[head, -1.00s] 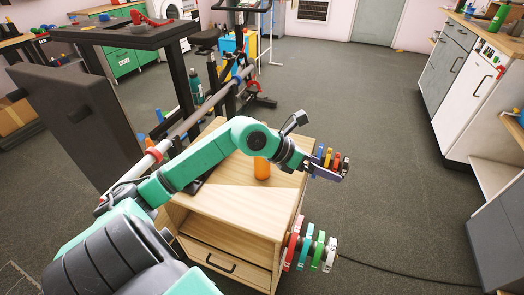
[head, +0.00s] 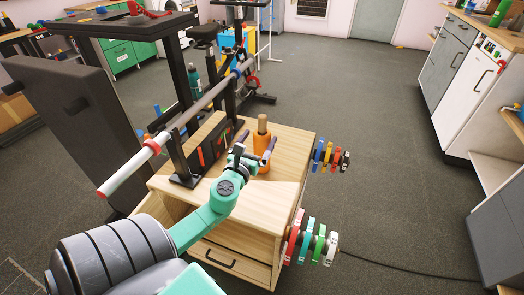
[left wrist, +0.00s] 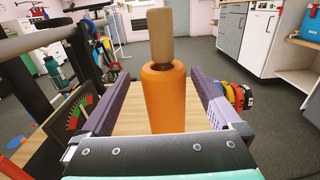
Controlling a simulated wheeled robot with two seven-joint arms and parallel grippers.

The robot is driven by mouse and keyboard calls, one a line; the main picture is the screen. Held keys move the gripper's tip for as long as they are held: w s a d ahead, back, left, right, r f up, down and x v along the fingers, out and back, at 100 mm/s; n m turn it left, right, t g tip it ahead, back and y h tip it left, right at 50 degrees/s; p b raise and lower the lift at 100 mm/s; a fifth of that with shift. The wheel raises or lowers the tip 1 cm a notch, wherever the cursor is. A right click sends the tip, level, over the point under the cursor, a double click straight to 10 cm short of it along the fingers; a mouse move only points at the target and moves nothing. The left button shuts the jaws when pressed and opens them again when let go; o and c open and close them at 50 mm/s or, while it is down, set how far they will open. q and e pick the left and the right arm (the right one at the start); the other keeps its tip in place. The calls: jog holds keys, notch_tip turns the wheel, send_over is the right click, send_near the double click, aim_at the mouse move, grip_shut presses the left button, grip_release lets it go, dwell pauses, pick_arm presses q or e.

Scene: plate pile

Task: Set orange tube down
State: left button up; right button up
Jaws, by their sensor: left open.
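The orange tube (head: 263,146) stands upright on the wooden cabinet top (head: 290,143), with a tan cylindrical piece (head: 262,124) on its upper end. My left gripper (head: 256,147) is open, with its fingers on either side of the tube. In the left wrist view the tube (left wrist: 164,98) stands between the two spread purple-grey fingers (left wrist: 158,98), with a visible gap on each side. The tube's lower part is hidden behind the gripper's body there. My right gripper is not in view.
A barbell (head: 190,117) on a black rack runs along the cabinet's left side. Coloured weight plates hang on pegs at the cabinet's right side, upper (head: 327,156) and lower (head: 306,243). Open floor (head: 390,180) lies to the right.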

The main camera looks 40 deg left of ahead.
pick_arm(q)
jog(key=x, duration=0.5)
jog(key=shift+w+d+f, duration=0.15)
jog(key=shift+w+f, duration=0.05)
jog(key=shift+f, duration=0.1)
jog(key=shift+s, duration=0.1)
grip_shut()
jog(key=shift+r, duration=0.1)
jog(key=shift+r, duration=0.1)
